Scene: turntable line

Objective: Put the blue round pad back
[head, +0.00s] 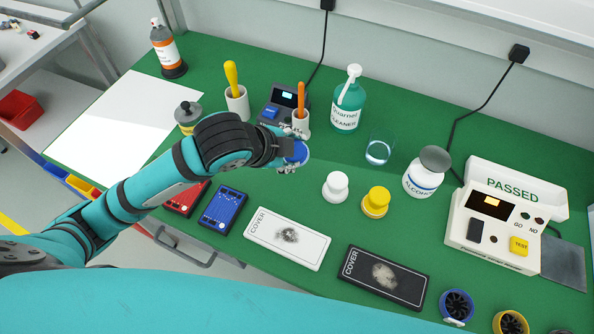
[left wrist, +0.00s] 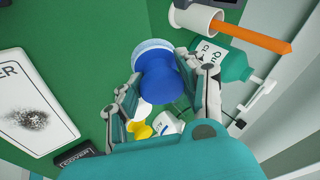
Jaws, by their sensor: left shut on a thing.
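The blue round pad (head: 297,153) is in my left gripper (head: 285,153), near the middle of the table. In the left wrist view the blue pad (left wrist: 160,80) shows a round blue knob and a pale rim, with a finger on each side. The fingers are shut on it. I cannot tell whether its underside touches the table. A white round pad (head: 335,187) and a yellow round pad (head: 375,203) stand upright to its right on the green table. My right gripper is not in view.
An orange-handled tool in a white cup (head: 300,125) stands just behind my left gripper. A green cleaner bottle (head: 348,105), a glass (head: 379,150) and an alcohol bottle (head: 427,172) stand to the right. White (head: 290,238) and black (head: 383,277) covers lie in front.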

